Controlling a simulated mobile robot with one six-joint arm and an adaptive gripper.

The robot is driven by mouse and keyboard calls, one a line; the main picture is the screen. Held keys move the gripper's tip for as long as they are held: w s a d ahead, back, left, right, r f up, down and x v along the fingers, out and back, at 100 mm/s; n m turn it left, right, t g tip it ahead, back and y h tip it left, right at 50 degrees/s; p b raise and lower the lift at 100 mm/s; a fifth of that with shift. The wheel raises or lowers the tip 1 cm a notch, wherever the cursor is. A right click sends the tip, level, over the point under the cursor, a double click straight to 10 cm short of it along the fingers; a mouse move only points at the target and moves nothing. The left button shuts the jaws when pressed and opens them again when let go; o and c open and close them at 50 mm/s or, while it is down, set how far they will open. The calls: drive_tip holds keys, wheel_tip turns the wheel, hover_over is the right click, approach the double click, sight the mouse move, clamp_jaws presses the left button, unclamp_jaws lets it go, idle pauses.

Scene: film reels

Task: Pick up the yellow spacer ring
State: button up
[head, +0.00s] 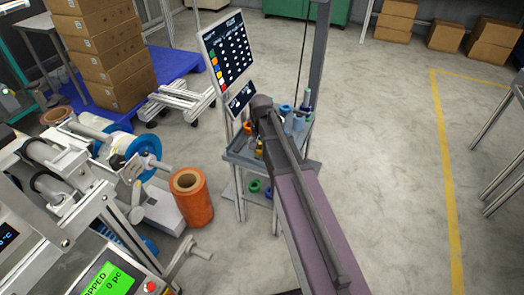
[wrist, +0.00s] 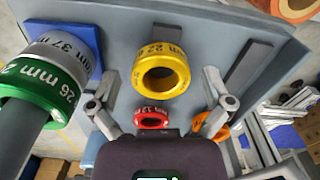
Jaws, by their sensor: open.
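The yellow spacer ring (wrist: 160,57), marked 22 mm, lies on a grey surface (wrist: 115,60) in the wrist view, its hole facing the camera. My gripper (wrist: 156,97) is open, one finger to each side of the picture, with the yellow ring beyond and between the fingertips. I see no contact with it. A red ring (wrist: 152,114) lies closer to my gripper body, between the fingers. An orange ring (wrist: 224,130) is partly hidden behind the right finger. In the head view my arm covers much of the workstand (head: 236,159).
A green 26 mm ring (wrist: 22,82) and a grey 37 mm ring (wrist: 60,52) sit around a post at left, above a blue base (wrist: 88,38). A dark bar (wrist: 248,62) stands right of the yellow ring. A sign board (head: 226,52) rises beside the workstand.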

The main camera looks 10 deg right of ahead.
idle(0.4)
drive_tip(key=c, duration=1.1)
drive_tip(key=shift+r, duration=0.15)
wheel_tip(320, 180, up, 4)
drive_tip(key=p, duration=0.3)
drive_tip(key=shift+f+p, duration=0.25)
drive_tip(key=shift+p, duration=0.15)
drive_tip(key=s, duration=0.5)
drive_tip(key=s+d, duration=0.1)
drive_tip(key=s, duration=0.4)
drive_tip(key=s+r+p, duration=0.1)
drive_tip(key=s, duration=0.5)
drive_tip(key=shift+d+r, duration=0.1)
drive_tip(key=shift+d, duration=0.1)
drive_tip(key=shift+a, duration=0.1)
